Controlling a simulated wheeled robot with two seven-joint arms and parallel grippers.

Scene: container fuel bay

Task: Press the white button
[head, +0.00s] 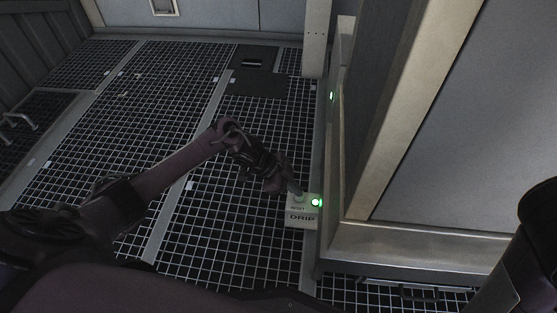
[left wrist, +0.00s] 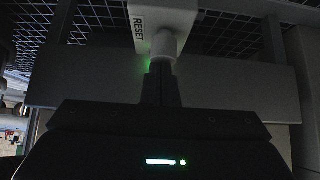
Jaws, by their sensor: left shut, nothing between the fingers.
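The white button (left wrist: 163,46) sticks out of a pale box (head: 303,215) marked RESET and DRIP, low beside the cabinet in the head view. My left gripper (head: 292,188) is shut and empty, its fingertips at the button. In the left wrist view the closed fingertips (left wrist: 161,68) meet the button's end and appear to touch it. I cannot tell how far the button is pushed in. A green light (head: 316,202) glows on the box beside the button. My right gripper is not in view.
A large grey cabinet (head: 450,120) with a pale frame fills the right side. Another small green light (head: 332,96) shows on its edge farther back. Dark grid flooring (head: 110,110) lies open to the left, with a handle (head: 20,120) at the far left.

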